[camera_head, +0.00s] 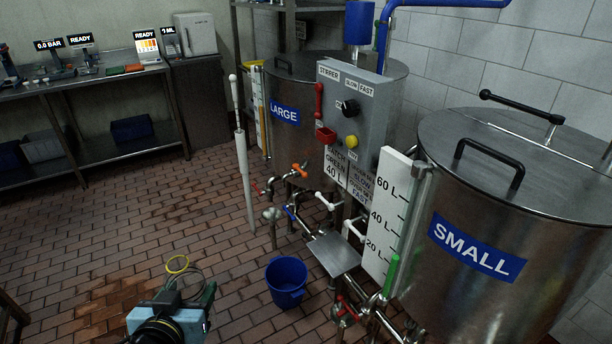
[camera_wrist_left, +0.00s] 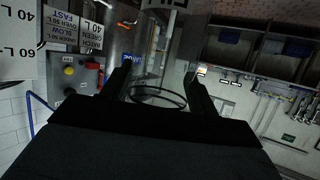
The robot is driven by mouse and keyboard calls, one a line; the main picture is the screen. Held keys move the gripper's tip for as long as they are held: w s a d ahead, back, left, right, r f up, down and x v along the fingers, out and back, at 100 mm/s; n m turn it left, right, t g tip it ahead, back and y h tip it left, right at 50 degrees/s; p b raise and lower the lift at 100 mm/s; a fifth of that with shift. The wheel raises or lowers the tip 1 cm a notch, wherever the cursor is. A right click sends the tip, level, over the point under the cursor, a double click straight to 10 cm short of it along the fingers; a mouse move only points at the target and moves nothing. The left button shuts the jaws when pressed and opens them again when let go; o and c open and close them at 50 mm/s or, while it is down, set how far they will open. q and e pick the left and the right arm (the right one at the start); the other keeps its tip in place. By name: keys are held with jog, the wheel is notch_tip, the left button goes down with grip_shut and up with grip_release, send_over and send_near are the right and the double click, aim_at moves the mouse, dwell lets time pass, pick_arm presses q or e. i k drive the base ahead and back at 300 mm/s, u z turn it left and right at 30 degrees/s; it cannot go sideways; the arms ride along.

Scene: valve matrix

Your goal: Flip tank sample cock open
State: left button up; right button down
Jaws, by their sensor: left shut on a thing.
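My left gripper (camera_head: 188,285) is low in the head view, over the brick floor and left of the blue bucket. In the left wrist view the loop (camera_wrist_left: 158,96) looks dark between the fingers. The large tank (camera_head: 385,97) has an orange-handled valve (camera_head: 300,170) low on its front. Red, blue (camera_head: 290,212) and white (camera_head: 325,200) handles sit on nearby pipes. I cannot tell which is the sample cock. The gripper is well apart from these valves.
A blue bucket (camera_head: 286,282) stands on the floor below the pipes. The small tank (camera_head: 450,285) fills the right side, with a control box (camera_head: 352,110) between tanks. A workbench (camera_head: 75,80) lines the left wall. Floor between is mostly clear.

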aim_at(301, 172)
jog(key=k, duration=0.5)
jog(key=u, duration=0.7)
jog(key=i, duration=0.95)
jog(key=u, duration=0.45)
jog(key=i, duration=1.55)
jog(key=z, duration=1.15)
jog(key=i, duration=0.45)
jog(key=z, duration=0.35)
